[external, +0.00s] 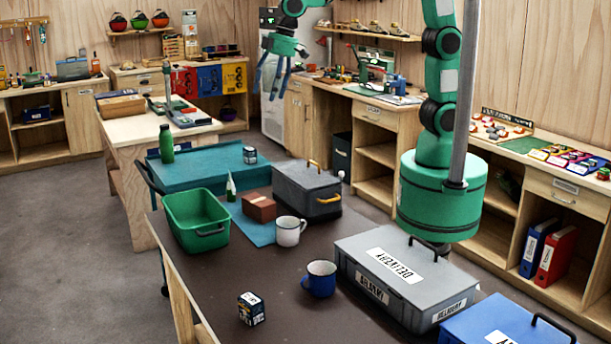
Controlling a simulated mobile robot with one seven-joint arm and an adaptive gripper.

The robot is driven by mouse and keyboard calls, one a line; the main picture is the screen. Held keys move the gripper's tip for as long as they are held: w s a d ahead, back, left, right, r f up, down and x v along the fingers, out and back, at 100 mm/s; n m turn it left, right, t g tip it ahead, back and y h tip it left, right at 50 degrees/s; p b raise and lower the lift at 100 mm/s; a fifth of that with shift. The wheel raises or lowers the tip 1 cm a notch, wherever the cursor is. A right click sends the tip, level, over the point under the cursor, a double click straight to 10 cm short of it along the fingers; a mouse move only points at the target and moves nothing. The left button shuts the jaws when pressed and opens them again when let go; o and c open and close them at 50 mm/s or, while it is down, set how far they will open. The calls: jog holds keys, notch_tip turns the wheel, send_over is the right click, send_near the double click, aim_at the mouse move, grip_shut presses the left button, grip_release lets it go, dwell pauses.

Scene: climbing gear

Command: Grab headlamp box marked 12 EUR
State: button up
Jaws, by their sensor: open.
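A small dark box with white and yellow print (251,309) stands on the near part of the dark brown table. A similar small dark box (250,155) stands on the teal surface farther back. Either could be a headlamp box; their price marks are too small to read. My green gripper (270,85) is open and empty, with its fingers pointing down. It is high in the picture, above and well apart from both boxes.
The brown table (225,285) holds a green bin (196,222), a brown block (259,208), a white mug (290,231), a blue mug (319,279) and a grey delivery case (395,275). A green bottle (166,145) stands on the teal surface (195,172). The table is clear around the near box.

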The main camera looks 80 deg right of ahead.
jog(key=w+a+f+n+p, duration=0.1)
jog(key=w+a+f, duration=0.15)
jog(key=a, duration=0.45)
jog(key=w+a+f+n+p, duration=0.1)
jog(key=a+f, duration=0.2)
jog(key=a, duration=0.3)
jog(key=n+g+h+p, duration=0.1)
jog(key=n+g+p, duration=0.2)
jog(key=n+p, duration=0.1)
send_over(251, 298)
notch_tip(251, 298, down, 28)
jog(key=shift+w+d+f, duration=0.1)
jog(key=shift+f, duration=0.05)
jog(key=shift+f, duration=4.3)
jog(key=shift+f, duration=2.55)
